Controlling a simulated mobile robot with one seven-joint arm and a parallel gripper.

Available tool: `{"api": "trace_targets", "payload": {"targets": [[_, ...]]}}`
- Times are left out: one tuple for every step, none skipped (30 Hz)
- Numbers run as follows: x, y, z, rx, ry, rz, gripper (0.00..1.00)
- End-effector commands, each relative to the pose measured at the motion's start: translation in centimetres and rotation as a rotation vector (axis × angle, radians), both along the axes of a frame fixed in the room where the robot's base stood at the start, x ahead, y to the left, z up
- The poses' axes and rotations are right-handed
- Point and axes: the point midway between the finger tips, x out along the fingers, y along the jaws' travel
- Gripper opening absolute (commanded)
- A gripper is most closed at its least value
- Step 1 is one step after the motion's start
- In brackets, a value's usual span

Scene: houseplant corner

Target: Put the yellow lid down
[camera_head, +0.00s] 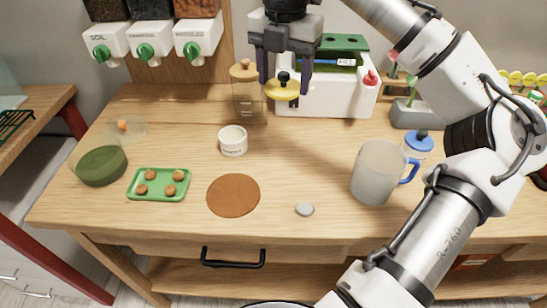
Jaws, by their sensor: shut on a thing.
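My gripper (284,82) is at the top middle of the head view, pointing down. It is shut on the black knob of the yellow lid (281,93). The lid is round and shallow and looks held above the back of the table, in front of the white box. The knob sits between my two dark fingers. The exact height of the lid over the wood cannot be told.
A bottle with a wooden stopper (246,95) stands just left of the lid. The white box (325,98) is behind it. A white cup (233,141), brown round mat (233,195), green tray (143,197), grey pebble (305,209) and jug (377,172) stand nearer. The wood between cup and jug is clear.

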Motion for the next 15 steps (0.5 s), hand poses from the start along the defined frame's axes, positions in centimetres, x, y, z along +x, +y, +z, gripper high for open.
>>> {"api": "trace_targets", "payload": {"targets": [[0.0, 0.0, -1.3, 0.003, 0.004, 0.003, 0.41], [-0.1, 0.0, -2.1, 0.004, 0.004, 0.003, 0.41], [-0.1, 0.0, -3.0, 0.002, 0.004, 0.002, 0.41], [0.0, -0.1, -3.8, 0.000, 0.003, 0.000, 0.41], [-0.1, -0.1, -4.6, 0.000, 0.003, 0.000, 0.41], [-0.1, -0.1, -5.6, -0.001, 0.004, 0.000, 0.41], [-0.1, -0.1, -6.4, -0.002, 0.003, -0.001, 0.41], [-0.1, -0.1, -7.2, -0.002, 0.003, -0.002, 0.41], [-0.1, -0.1, -8.3, -0.002, 0.002, -0.001, 0.41], [0.0, -0.1, -9.1, -0.003, 0.002, -0.003, 0.41], [-0.1, -0.1, -9.9, -0.002, 0.002, -0.003, 0.41], [-0.1, -0.1, -10.9, -0.001, 0.003, -0.002, 0.41], [-0.1, 0.0, -11.6, -0.002, 0.003, -0.002, 0.41], [0.0, 0.0, -12.2, -0.001, 0.002, -0.002, 0.41], [0.0, 0.0, -13.0, -0.001, 0.002, -0.003, 0.41]]}}
